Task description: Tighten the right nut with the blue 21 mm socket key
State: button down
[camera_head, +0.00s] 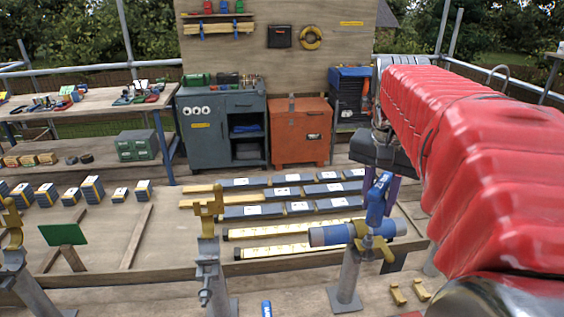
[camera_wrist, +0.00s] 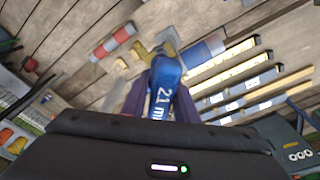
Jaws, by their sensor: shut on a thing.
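My gripper (camera_head: 380,188) is shut on the blue socket key (camera_head: 377,203), which is marked 21 mm. In the wrist view the key (camera_wrist: 165,85) stands between my purple fingers (camera_wrist: 160,104). The key points down, slightly tilted in the head view, with its lower end at the yellow clamp (camera_head: 386,250) on the right post. The clamp is around a blue-grey tube (camera_head: 330,236); it also shows in the wrist view (camera_wrist: 168,50). The right nut is hidden by the key and clamp, so I cannot tell whether the socket is seated on it.
A post with an empty yellow clamp (camera_head: 208,205) stands to the left of the tube. Two yellow levels (camera_head: 290,252) and rows of dark boxes (camera_head: 250,211) lie behind. Loose yellow pieces (camera_head: 397,294) lie at front right. A grey cabinet (camera_head: 190,135) and orange chest (camera_head: 300,150) stand at the back.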

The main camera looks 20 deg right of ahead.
jog(key=shift+d, duration=0.1)
jog(key=n, duration=0.3)
jog(key=n+t, duration=0.1)
jog(key=n, duration=0.1)
jog(key=shift+s+d+r+n+y, duration=0.2)
jog(key=shift+s+d+n+y, duration=0.1)
jog(key=shift+s, duration=0.1)
jog(key=n, duration=0.3)
jog(key=w+a+n+y, duration=0.1)
jog(key=shift+r+n+t, duration=0.15)
jog(key=shift+n+t, duration=0.15)
jog(key=shift+a+n+y, duration=0.15)
jog(key=shift+n+y, duration=0.15)
jog(key=shift+n, duration=0.7)
jog(key=shift+w+f, duration=0.1)
jog(key=shift+f, duration=0.1)
jog(key=shift+f, duration=0.35)
